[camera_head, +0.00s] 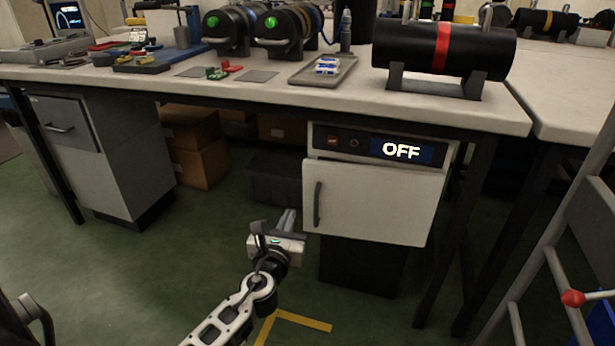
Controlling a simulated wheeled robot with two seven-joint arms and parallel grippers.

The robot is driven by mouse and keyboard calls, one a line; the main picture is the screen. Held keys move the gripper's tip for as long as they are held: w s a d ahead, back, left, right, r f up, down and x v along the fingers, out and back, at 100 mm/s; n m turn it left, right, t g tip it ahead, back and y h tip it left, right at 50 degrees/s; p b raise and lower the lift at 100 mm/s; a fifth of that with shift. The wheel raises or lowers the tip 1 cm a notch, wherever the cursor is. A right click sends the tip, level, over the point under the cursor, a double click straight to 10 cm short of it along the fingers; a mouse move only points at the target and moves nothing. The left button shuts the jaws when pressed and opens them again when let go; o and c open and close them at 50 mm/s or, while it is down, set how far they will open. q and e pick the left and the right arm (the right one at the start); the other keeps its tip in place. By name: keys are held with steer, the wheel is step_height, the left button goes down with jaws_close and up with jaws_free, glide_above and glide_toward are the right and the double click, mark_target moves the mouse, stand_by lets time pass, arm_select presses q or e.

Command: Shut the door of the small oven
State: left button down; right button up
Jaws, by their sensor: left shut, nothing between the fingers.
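The small oven (338,138) is a white box under the workbench, with a dark control panel and a display reading OFF. Its white door (375,203) faces me, with a dark vertical handle (318,204) near its left edge. The door stands at or close to the front of the oven; I cannot tell whether a small gap is left. My left gripper (288,220) is shut and empty, just left of the door's lower left corner and below the handle. I cannot tell whether it touches the door. My right gripper is not in view.
The workbench (300,95) spans above the oven, carrying a black cylinder with a red band (442,48) and a tray (322,70). A grey drawer cabinet (95,150) stands left. A metal ladder-like frame (555,265) stands at right. Green floor before the oven is mostly free.

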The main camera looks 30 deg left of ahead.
mark_target(304, 178)
arm_select(q)
steer(key=b+x, duration=0.3)
steer(key=x, duration=0.9)
steer(key=shift+f, duration=0.1)
steer(key=shift+w+a+b, duration=0.2)
steer(key=shift+w+b, duration=0.2)
steer(key=shift+w, duration=0.2)
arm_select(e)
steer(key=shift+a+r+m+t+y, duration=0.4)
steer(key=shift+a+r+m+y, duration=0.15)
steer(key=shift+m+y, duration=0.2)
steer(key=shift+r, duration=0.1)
